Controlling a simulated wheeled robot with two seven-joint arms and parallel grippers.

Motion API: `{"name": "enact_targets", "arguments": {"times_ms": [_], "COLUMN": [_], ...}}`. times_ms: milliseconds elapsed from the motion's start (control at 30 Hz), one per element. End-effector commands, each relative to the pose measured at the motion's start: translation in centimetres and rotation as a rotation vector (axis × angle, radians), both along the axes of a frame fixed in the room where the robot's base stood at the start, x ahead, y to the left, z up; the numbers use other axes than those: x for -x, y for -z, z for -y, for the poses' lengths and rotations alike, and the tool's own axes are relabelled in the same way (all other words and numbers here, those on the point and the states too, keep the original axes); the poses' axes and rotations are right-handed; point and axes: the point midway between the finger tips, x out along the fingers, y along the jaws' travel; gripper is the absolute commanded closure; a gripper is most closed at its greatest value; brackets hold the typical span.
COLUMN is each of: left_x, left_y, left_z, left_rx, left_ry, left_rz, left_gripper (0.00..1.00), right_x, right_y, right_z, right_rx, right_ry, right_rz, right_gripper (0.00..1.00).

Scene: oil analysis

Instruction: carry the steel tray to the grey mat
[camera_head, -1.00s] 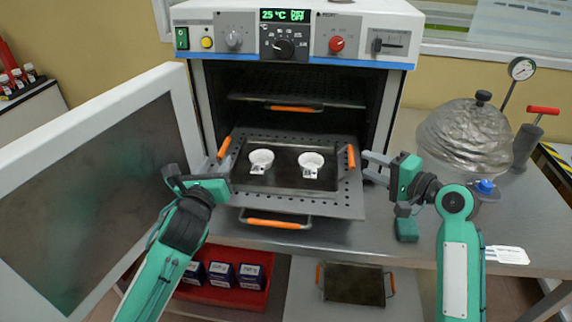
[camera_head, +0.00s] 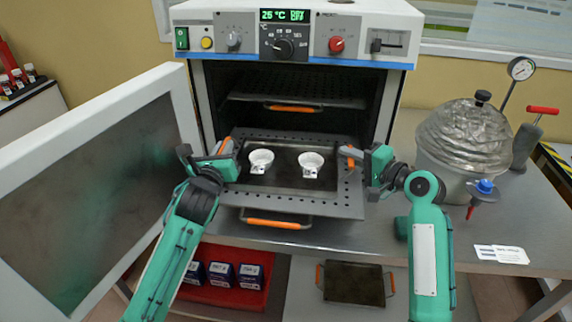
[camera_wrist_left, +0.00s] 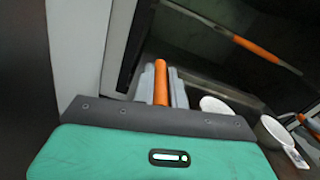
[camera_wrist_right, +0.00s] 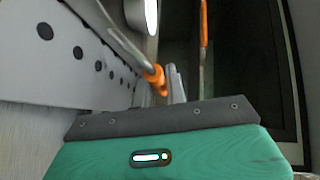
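The steel tray (camera_head: 285,180) has a dark flat bottom and an upright orange handle at each side. It lies on the pulled-out perforated oven shelf (camera_head: 300,205) and carries two small white cups (camera_head: 261,161), (camera_head: 311,164). My left gripper (camera_head: 226,148) is at the tray's left handle, and the left wrist view shows the orange handle (camera_wrist_left: 161,82) closely between the fingers. My right gripper (camera_head: 350,154) is at the right handle, and the orange grip (camera_wrist_right: 155,76) lies between its fingers in the right wrist view.
The open oven door (camera_head: 95,190) stands to the left. An upper rack (camera_head: 300,97) sits inside the oven. At the right are a foil-covered pot (camera_head: 465,140) and a gauge (camera_head: 521,69). Below are a red bin (camera_head: 215,290) and another dark tray (camera_head: 353,284). Counter at right is partly clear.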

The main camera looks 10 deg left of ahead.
Motion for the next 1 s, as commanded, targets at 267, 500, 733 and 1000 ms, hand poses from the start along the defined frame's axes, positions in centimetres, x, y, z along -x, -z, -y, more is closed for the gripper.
{"name": "enact_targets", "arguments": {"times_ms": [267, 500, 733, 1000], "left_x": [0.0, 0.0, 0.0, 0.0], "left_y": [0.0, -0.5, -2.0, -4.4], "left_z": [0.0, 0.0, -0.1, -0.1], "left_rx": [0.000, 0.000, 0.000, 0.000], "left_ry": [-0.001, 0.000, -0.001, -0.002], "left_rz": [0.000, 0.002, 0.003, 0.003], "left_gripper": [1.00, 1.00, 1.00, 1.00], "right_x": [0.0, 0.0, 0.0, 0.0], "right_y": [0.1, -0.4, -1.9, -4.3], "right_z": [0.1, 0.1, 0.1, 0.1], "right_rx": [0.001, 0.000, 0.000, 0.000], "right_ry": [0.000, 0.001, 0.001, 0.002], "right_rz": [-0.002, 0.000, 0.000, 0.000], "right_gripper": [1.00, 1.00, 1.00, 1.00]}}
